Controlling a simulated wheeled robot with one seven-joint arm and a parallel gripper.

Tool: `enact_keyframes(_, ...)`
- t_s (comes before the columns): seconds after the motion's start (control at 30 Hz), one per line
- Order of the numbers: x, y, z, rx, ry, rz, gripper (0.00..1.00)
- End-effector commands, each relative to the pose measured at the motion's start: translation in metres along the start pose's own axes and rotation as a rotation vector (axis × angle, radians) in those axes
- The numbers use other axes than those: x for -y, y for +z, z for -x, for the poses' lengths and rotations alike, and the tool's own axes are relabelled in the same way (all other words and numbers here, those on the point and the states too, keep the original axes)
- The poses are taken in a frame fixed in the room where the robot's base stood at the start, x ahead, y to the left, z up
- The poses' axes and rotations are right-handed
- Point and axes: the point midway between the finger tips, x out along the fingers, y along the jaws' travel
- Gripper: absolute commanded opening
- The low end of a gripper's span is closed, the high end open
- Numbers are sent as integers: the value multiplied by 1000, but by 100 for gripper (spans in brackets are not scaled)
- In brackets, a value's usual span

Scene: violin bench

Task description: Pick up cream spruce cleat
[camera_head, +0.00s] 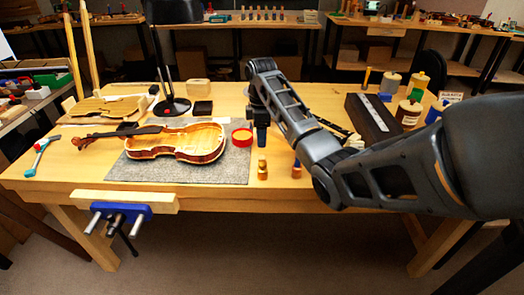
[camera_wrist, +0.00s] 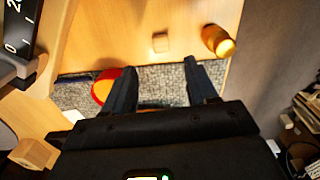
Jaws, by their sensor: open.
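A small pale wooden block (camera_wrist: 160,42), which looks like the cream spruce cleat, lies on the bare tabletop just past the grey mat in the wrist view. My gripper (camera_wrist: 159,68) is open, with its two fingers apart over the mat edge. The block shows ahead of the gap between the fingertips, not between them. In the head view my gripper (camera_head: 262,135) points down above the bench, near the right end of the mat. I cannot make out the block in that view; my arm may hide it.
A red-rimmed round tin (camera_head: 242,138) stands left of my gripper and shows beside a finger in the wrist view (camera_wrist: 101,88). An amber bottle-like item (camera_wrist: 220,42) stands right of the block. A violin body (camera_head: 180,143) lies on the grey mat (camera_head: 150,172). A dark long box (camera_head: 372,118) stands right.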

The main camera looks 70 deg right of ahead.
Motion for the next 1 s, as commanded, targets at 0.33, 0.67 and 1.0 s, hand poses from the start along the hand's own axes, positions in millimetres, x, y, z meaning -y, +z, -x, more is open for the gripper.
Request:
enact_keyframes(0.33,2,1,-29,1,-3,0,57)
enact_keyframes(0.67,8,2,-71,1,-2,0,57)
enact_keyframes(1.0,7,2,-78,0,0,0,56)
